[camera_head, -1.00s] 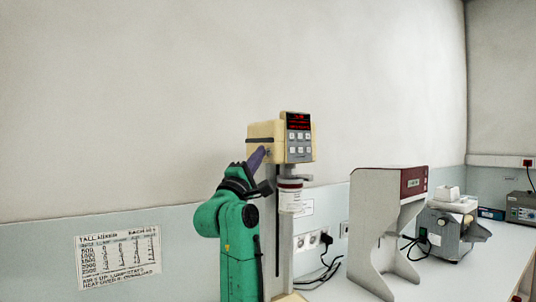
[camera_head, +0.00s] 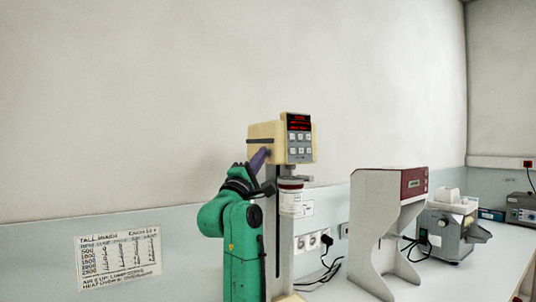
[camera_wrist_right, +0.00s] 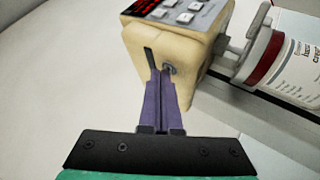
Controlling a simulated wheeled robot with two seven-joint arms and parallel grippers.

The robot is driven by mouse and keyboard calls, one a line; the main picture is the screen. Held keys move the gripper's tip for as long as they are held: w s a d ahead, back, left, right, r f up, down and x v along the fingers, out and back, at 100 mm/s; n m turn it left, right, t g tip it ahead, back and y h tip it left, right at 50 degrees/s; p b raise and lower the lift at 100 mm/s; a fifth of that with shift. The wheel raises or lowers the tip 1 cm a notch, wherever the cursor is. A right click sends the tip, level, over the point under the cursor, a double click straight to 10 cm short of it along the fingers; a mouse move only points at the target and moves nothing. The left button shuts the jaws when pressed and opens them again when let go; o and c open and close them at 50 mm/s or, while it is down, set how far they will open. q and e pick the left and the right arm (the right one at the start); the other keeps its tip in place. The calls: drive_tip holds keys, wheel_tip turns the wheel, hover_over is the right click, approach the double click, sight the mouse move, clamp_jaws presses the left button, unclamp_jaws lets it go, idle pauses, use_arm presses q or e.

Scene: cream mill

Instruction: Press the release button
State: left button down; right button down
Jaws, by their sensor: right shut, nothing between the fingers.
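The cream-coloured mill head (camera_head: 265,130) sits on a tall column, with a red-lit display and keypad (camera_head: 299,137) on its front. In the right wrist view a small round grey button (camera_wrist_right: 170,69) is on the side of the head (camera_wrist_right: 190,55), beside a dark slot (camera_wrist_right: 150,59). My right gripper (camera_head: 266,152) is shut and empty. Its purple fingertips (camera_wrist_right: 164,74) are at the button and partly cover it; I cannot tell whether they touch. A white jar with a dark red lid (camera_head: 291,200) hangs under the head. My left gripper is not in view.
A grey stand with a dark red top (camera_head: 414,182) and a grey machine (camera_head: 445,225) stand on the bench to the right. Black cables hang from wall sockets (camera_head: 313,240) behind the mill. A paper chart (camera_head: 118,262) is on the wall at left.

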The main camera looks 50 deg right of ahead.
drive_tip(key=shift+w+a+b, duration=0.2)
drive_tip(key=shift+a+b, duration=0.15)
drive_tip(key=shift+a, duration=0.35)
drive_tip(key=a, duration=0.1)
drive_tip(key=w+a+b, duration=0.1)
drive_tip(key=a, duration=0.2)
drive_tip(key=shift+w+a+b, duration=0.25)
drive_tip(key=shift+a+b, duration=0.05)
drive_tip(key=shift+a, duration=0.05)
idle(0.6)
